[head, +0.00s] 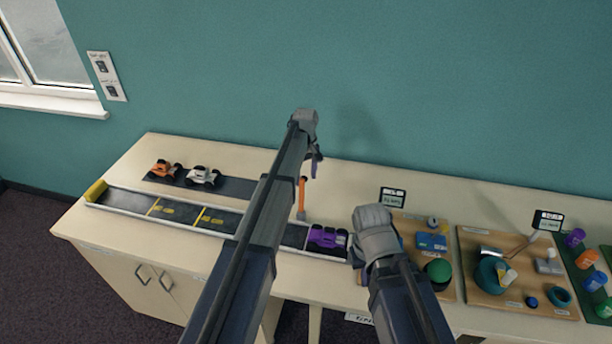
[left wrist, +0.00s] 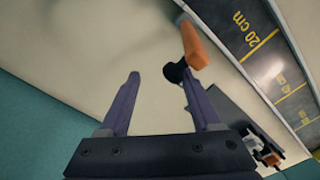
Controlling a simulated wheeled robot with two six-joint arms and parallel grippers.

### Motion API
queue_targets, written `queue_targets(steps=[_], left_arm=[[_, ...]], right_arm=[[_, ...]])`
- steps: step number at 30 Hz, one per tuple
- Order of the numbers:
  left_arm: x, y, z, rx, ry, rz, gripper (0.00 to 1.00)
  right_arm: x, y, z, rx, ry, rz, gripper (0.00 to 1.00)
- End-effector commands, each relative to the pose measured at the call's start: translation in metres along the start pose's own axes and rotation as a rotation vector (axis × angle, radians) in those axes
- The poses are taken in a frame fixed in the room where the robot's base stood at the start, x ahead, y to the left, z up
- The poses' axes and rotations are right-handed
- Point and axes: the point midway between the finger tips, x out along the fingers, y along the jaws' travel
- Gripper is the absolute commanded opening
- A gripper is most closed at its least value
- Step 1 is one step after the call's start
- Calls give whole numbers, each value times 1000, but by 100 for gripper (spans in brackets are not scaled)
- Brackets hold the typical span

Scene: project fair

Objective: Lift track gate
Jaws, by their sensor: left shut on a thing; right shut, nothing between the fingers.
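The track gate (head: 301,195) is an orange bar at the track's back edge, left of the purple car (head: 327,237). In the left wrist view the orange bar (left wrist: 197,45) ends in a black knob (left wrist: 175,72) at the right fingertip.
The track (head: 180,212) with yellow marks runs along the table (head: 140,165). An orange car (head: 165,168) and a white car (head: 203,175) stand on a dark strip behind it. Wooden boards with project items (head: 480,240) lie to the right. The teal wall is close behind.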

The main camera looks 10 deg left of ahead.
Motion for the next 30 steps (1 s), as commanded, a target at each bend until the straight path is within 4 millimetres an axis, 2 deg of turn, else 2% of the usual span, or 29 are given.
queue_targets(steps=[8,24,30], left_arm=[[-12,0,0,0,0,1,59],[-76,0,0,0,0,1,59],[-79,0,0,0,0,1,59]], right_arm=[[-12,1,1,0,0,0,0],[-76,7,4,11,0,-2,0],[-78,7,5,13,0,-3,0]])
